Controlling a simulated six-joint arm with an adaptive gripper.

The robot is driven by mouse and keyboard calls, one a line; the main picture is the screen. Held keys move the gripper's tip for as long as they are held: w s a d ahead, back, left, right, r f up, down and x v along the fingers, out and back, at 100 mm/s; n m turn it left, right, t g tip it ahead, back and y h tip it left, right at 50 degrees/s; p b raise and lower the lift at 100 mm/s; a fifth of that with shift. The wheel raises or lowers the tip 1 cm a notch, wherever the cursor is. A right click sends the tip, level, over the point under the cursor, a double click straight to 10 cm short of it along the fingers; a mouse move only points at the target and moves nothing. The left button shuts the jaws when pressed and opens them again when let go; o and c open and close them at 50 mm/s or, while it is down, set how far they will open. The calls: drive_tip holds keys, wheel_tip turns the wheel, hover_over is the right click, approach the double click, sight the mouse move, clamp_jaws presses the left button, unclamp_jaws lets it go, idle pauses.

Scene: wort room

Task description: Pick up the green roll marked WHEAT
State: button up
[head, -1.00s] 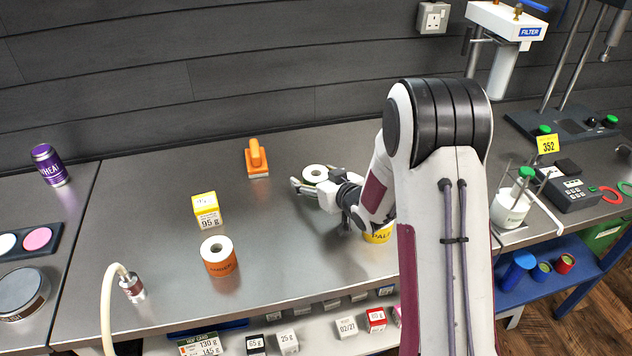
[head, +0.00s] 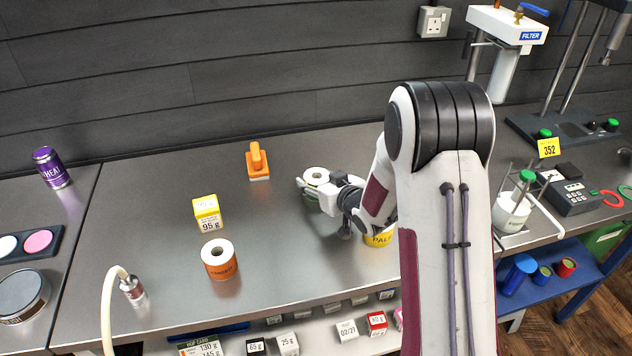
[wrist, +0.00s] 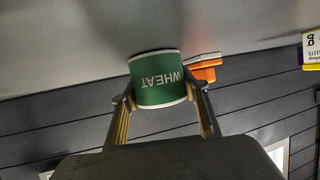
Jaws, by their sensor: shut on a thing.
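The green roll marked WHEAT (wrist: 157,82) is between the two fingers of my gripper (wrist: 160,105) in the wrist view. The fingers touch it on both sides, and its lettering appears upside down. In the head view the white top of the roll (head: 316,175) shows at my gripper (head: 318,190), with its side mostly hidden by the gripper. The roll is upright at the bench top. I cannot tell whether it is clear of the surface.
A yellow roll (head: 378,239) stands close by, partly behind my arm. An orange roll (head: 220,262), a yellow-topped box (head: 207,213) and an orange-handled block (head: 257,162) stand on the steel bench (head: 130,205). Bench space left of my gripper is clear.

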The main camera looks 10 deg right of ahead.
sight(316, 174)
drive_tip(key=shift+r, duration=4.95)
